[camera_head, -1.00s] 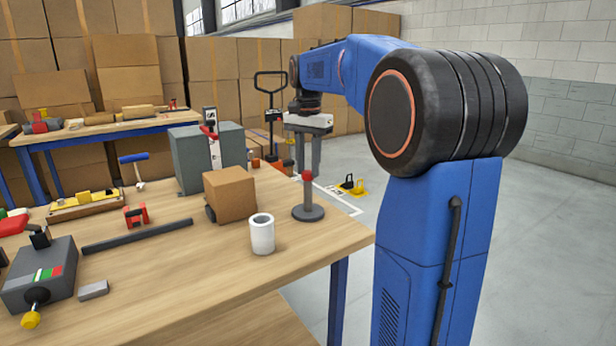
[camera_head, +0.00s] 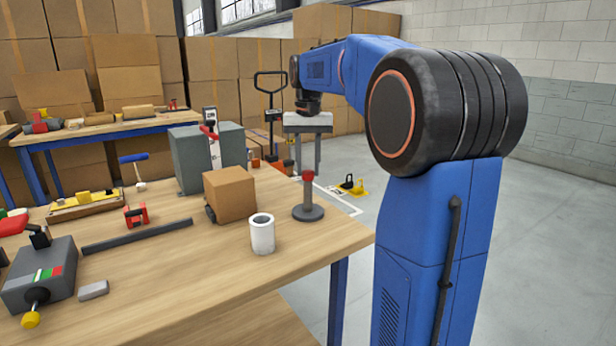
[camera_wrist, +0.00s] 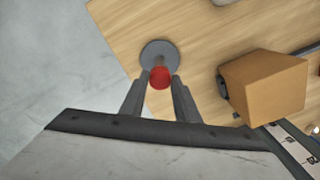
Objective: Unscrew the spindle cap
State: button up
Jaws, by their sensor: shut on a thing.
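The spindle stands upright near the right edge of the wooden table, with a round dark grey base (camera_head: 308,212) and a grey rod. Its red cap (camera_head: 308,175) sits at the top of the rod. My gripper (camera_head: 309,171) points straight down over the spindle and is shut on the cap. In the wrist view, the two grey fingers (camera_wrist: 160,80) reach to either side of the red cap (camera_wrist: 160,77), with the base disc (camera_wrist: 158,48) beyond it. The cap's thread is hidden.
A white cup (camera_head: 262,236) stands in front of the spindle, and a cardboard box (camera_head: 230,194) to its left. Grey blocks (camera_head: 190,160), a dark bar (camera_head: 138,236) and a grey control box (camera_head: 40,275) lie farther left. Open floor is to the right of the table.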

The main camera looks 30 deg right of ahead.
jog(key=n, duration=0.6)
jog(key=shift+n, duration=1.2)
jog(key=shift+n, duration=0.6)
jog(key=shift+r+n, duration=0.2)
jog(key=shift+n, duration=0.9)
jog(key=shift+r, duration=0.2)
jog(key=shift+r, duration=0.35)
jog(key=shift+r, duration=0.35)
jog(key=shift+r, duration=0.35)
